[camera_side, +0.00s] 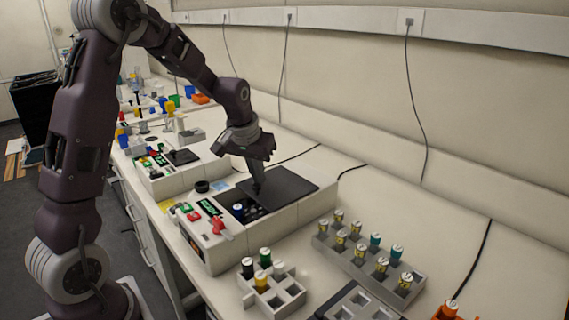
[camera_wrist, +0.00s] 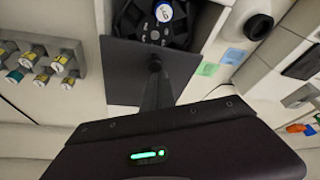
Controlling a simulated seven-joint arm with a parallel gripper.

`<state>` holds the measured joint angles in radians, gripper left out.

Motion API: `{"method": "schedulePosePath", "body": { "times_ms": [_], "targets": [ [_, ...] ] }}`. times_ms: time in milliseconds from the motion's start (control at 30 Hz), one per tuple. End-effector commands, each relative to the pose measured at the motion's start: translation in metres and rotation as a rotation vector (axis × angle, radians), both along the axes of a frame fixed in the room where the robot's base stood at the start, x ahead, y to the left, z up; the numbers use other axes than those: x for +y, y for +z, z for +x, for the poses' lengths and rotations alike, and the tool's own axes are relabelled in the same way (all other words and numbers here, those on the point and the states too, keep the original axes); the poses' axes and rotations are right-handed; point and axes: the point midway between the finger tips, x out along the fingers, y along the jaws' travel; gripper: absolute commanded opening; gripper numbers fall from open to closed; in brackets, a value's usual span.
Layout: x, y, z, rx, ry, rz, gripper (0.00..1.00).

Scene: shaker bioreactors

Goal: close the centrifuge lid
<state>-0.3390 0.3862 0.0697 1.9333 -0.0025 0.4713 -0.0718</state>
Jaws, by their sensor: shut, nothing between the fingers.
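The centrifuge (camera_side: 210,258) is a white box with a green-lit display and red and green controls on its front. Its flat dark lid (camera_side: 288,184) lies level over the rear part of the top. The chamber in front of the lid is partly uncovered, showing the dark rotor (camera_side: 252,211) and a blue tube with a white cap (camera_side: 238,210). The wrist view shows the lid (camera_wrist: 125,82) below the rotor (camera_wrist: 150,32). My gripper (camera_side: 259,190) is shut and empty, pointing down at the lid near its chamber-side edge; its tips (camera_wrist: 155,66) overlap the lid. I cannot tell whether they touch.
A grey rack of capped tubes (camera_side: 350,262) and a smaller white rack (camera_side: 275,295) stand right of the centrifuge. A similar white device (camera_side: 165,181) stands to its left. The wall runs behind the bench.

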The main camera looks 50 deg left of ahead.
Motion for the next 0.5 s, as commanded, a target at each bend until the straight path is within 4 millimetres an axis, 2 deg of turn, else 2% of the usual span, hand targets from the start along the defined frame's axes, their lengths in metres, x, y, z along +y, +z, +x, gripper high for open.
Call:
{"method": "schedulePosePath", "body": {
  "times_ms": [33,200,333,500],
  "targets": [
    [0.0,0.0,-0.013,0.001,0.002,0.0,0.0],
    [0.0,0.0,-0.049,0.001,0.002,0.0,0.0],
    [0.0,0.0,-0.068,0.001,0.002,0.0,0.0],
    [0.0,0.0,-0.08,-0.001,-0.001,0.001,0.0]
  ]
}}
